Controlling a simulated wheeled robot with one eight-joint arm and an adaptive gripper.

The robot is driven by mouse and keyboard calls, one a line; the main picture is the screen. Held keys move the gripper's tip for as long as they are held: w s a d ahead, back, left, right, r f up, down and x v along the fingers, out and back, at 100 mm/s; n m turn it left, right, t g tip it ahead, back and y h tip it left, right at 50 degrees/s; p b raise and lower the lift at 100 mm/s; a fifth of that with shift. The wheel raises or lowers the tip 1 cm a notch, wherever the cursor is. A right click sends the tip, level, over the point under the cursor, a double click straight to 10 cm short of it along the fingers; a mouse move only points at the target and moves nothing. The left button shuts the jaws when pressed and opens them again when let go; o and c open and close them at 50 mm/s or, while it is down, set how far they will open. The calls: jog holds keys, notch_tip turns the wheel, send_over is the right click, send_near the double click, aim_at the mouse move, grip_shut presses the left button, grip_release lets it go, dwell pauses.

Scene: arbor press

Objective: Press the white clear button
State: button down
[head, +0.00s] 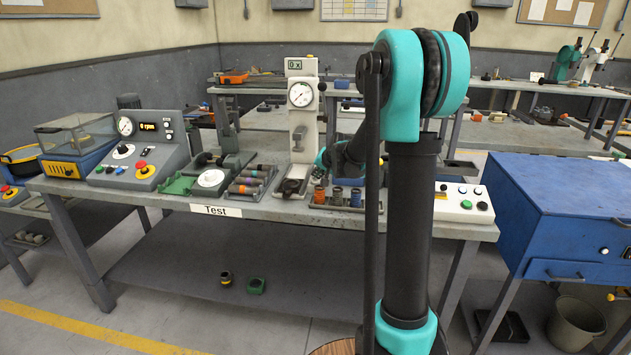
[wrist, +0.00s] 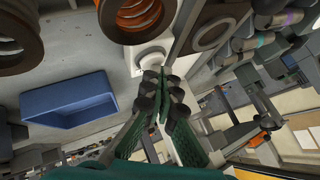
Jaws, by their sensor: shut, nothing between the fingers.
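My gripper (wrist: 164,88) is shut and empty in the wrist view, its dark fingertips close together. Just beyond the fingertips is a round white cap on a pale block, which looks like the white clear button (wrist: 150,56). The fingertips seem very close to it, but I cannot tell whether they touch. In the head view, my arm reaches over the test bench beside the white arbor press (head: 302,118), which has a dial and a small display. The fingertips and the button cannot be made out there.
Orange and dark springs (head: 320,194) stand in a tray near the gripper; they loom large in the wrist view (wrist: 140,14). A blue bin (wrist: 65,98) lies to the left there. A grey console (head: 140,150) and a white button box (head: 462,203) are on the bench.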

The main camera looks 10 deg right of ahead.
aim_at(317, 181)
jog(key=shift+r, duration=0.8)
jog(key=shift+r, duration=0.1)
jog(key=shift+r, duration=2.4)
